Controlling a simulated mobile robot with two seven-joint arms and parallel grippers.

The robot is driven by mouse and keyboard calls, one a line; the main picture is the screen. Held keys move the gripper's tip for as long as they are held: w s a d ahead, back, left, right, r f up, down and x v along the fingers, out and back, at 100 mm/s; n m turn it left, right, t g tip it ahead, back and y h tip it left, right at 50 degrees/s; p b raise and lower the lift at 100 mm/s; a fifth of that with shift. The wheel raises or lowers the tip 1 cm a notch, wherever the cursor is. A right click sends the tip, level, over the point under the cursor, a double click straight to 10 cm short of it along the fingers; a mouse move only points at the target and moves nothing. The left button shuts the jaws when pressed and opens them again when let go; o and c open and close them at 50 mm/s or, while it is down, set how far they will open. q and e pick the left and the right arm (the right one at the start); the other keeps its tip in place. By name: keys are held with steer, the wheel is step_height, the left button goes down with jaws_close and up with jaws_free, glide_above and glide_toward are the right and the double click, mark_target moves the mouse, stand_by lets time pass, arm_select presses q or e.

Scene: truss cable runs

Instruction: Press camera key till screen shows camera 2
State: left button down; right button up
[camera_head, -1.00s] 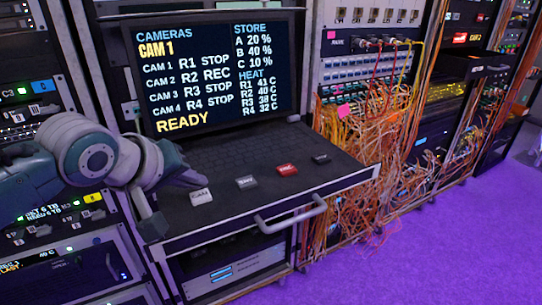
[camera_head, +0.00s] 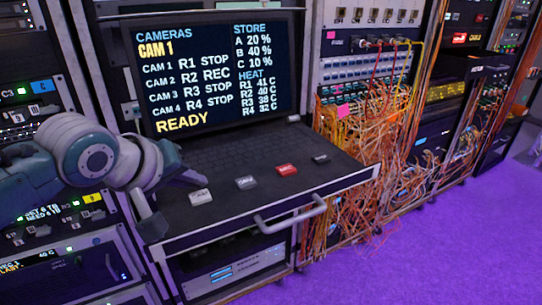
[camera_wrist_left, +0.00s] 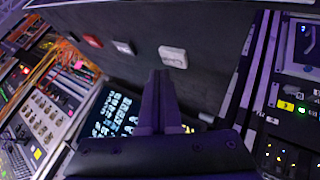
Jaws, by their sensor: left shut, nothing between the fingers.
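The screen (camera_head: 215,75) reads CAMERAS, CAM 1, with READY at the bottom. Below it on the pull-out tray (camera_head: 320,182) lies a row of keys. The light camera key (camera_head: 201,197) is leftmost, its label too small to read surely. My left gripper (camera_head: 200,181) comes in from the left and is close behind this key. In the left wrist view my left gripper (camera_wrist_left: 161,75) is shut and empty, its tips just short of the white key (camera_wrist_left: 173,56). I cannot tell whether they touch. My right gripper is not in view.
A grey key (camera_head: 245,183), a red key (camera_head: 287,170) and a dark key (camera_head: 320,159) sit to the right. A handle (camera_head: 290,215) juts from the tray front. Tangled orange cables (camera_head: 365,150) hang on the right rack. Purple floor (camera_head: 430,250) is clear.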

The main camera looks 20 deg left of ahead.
mark_target(197, 200)
arm_select(q)
steer(key=shift+f, duration=0.1)
steer(key=shift+f, duration=0.35)
steer(key=shift+f+b, duration=0.3)
steer(key=shift+f, duration=0.1)
stand_by(0.7)
steer(key=shift+r, duration=0.1)
steer(key=shift+r+p, duration=0.7)
steer(key=shift+p, duration=0.35)
steer(key=shift+r, duration=0.1)
step_height(197, 200, up, 5)
steer(key=p, duration=0.5)
steer(key=shift+p, duration=0.4)
